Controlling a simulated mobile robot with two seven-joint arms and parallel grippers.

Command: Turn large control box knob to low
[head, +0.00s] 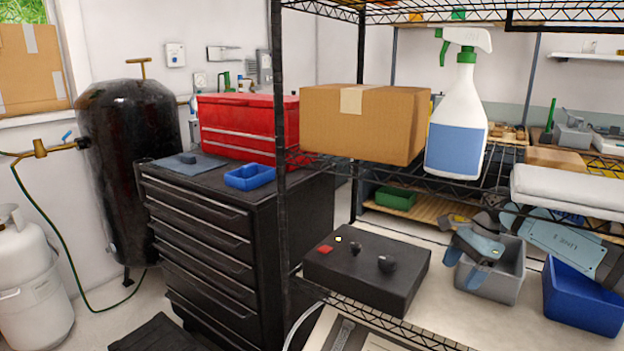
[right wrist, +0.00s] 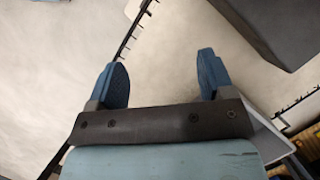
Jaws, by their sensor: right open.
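The dark control box (head: 345,274) sits on the wire shelf in the head view. A larger round black knob (head: 387,263) and a smaller black knob (head: 355,248) stand on its top. Knob markings are too small to read. My right gripper (head: 461,262) is open and empty, right of the box and apart from it, over a grey bin. In the right wrist view its two blue fingers (right wrist: 162,62) are spread. The dark box corner (right wrist: 275,30) shows at upper right there; no knob is visible in that view. My left gripper is out of view.
A grey bin (head: 504,287) and a blue bin (head: 583,300) stand right of the box. A cardboard box (head: 365,125) and a spray bottle (head: 457,130) stand on the shelf above. A black shelf post (head: 279,170) rises at the left.

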